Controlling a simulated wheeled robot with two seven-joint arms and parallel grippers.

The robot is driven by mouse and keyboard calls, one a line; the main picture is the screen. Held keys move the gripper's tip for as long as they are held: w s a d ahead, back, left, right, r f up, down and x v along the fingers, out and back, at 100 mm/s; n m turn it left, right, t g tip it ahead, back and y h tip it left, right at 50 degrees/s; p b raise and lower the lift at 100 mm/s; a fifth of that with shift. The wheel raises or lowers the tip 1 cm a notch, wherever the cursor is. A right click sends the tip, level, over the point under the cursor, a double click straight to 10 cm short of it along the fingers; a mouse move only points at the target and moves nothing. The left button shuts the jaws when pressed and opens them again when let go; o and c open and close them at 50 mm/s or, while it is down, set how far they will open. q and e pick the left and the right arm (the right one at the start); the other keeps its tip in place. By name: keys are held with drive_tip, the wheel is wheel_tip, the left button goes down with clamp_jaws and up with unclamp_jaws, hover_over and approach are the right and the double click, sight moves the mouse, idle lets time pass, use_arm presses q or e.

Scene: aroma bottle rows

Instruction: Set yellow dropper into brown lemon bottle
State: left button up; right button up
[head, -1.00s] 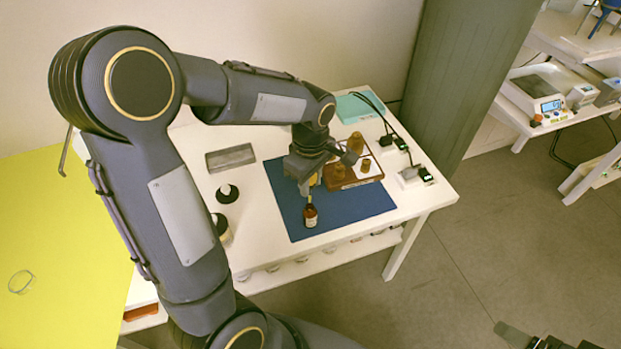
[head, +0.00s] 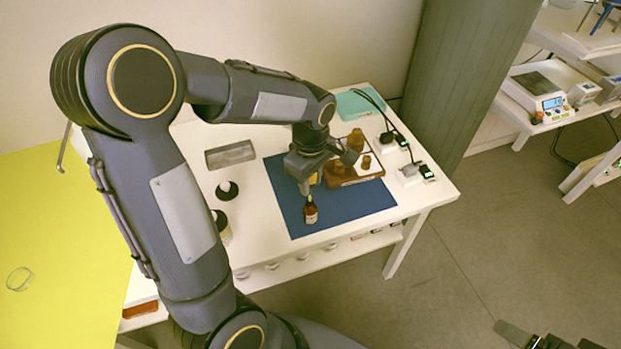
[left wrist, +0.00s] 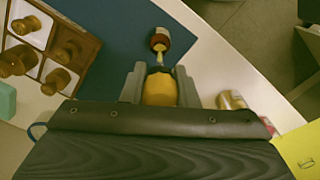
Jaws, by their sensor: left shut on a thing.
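My left gripper (head: 308,184) is shut on the yellow dropper (left wrist: 160,90), gripping its yellow bulb; the gripper also shows in the left wrist view (left wrist: 160,84). The dropper's thin lower end points at the mouth of the brown lemon bottle (head: 310,214). The bottle stands upright on the blue mat (head: 345,206) below the gripper and shows in the left wrist view (left wrist: 160,39). The tip is at the bottle's mouth in that view; I cannot tell whether it is inside. Part of my right gripper (head: 545,338) shows at the bottom right edge, its jaws unclear.
Black adapters with cables (head: 413,169) are at the right. The mat's front is clear.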

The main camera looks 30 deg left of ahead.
sight(310, 199)
use_arm(q)
drive_tip(key=shift+f, duration=0.1)
drive_tip(key=shift+f+b, duration=1.8)
drive_tip(key=shift+f, duration=0.4)
drive_tip(key=shift+f, duration=0.1)
drive_tip(key=shift+f+b, duration=1.15)
drive_tip(key=shift+f, duration=0.15)
drive_tip(key=o, duration=0.7)
